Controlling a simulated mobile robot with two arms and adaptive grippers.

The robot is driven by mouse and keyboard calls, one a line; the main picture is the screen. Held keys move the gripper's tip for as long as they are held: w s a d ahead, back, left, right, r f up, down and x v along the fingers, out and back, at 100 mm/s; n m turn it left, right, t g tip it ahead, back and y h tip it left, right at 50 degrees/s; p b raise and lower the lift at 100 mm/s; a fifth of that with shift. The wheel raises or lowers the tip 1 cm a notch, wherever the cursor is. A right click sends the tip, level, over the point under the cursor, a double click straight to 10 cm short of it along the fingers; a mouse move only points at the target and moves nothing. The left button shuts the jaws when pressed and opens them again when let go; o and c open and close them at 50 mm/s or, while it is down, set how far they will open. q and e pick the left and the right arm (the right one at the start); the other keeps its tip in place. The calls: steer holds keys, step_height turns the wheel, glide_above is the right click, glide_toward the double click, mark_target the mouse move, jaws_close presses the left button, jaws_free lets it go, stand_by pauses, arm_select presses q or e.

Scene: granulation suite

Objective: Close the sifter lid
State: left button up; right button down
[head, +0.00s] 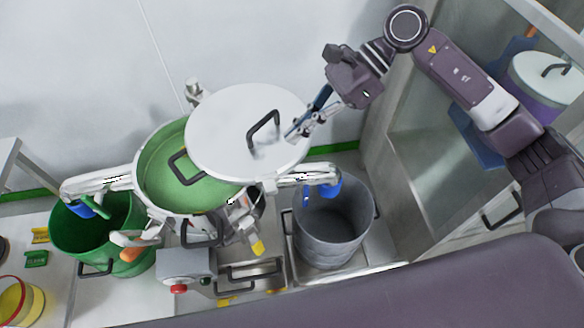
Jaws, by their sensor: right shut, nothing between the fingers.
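The sifter (157,178) is a round metal-rimmed drum with a green inner surface and a dark handle on it. Its lid (225,122) is a pale grey disc with a dark bar handle (263,127). The lid stands off to the upper right of the drum and overlaps its right part in the picture, leaving the left part of the green surface in sight. My right gripper (293,133) is shut and empty, its tips over the lid's right side, just right of the handle. Whether it touches the lid I cannot tell. My left gripper is not in view.
A green bin (97,238) stands left below the sifter, and a grey bin (333,225) right below it. A control box (187,268) with a red button is in front. A glazed cabinet (440,150) bounds the right.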

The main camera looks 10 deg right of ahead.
steer(key=s+d+p, duration=0.2)
steer(key=s+d, duration=0.3)
steer(key=d, duration=0.4)
steer(key=s+a+f+p, duration=0.1)
steer(key=a+f+p, duration=0.5)
steer(key=a, duration=0.5)
steer(key=shift+s+a+f+n, duration=0.2)
steer(key=shift+s+a+n, duration=0.1)
steer(key=shift+n, duration=0.1)
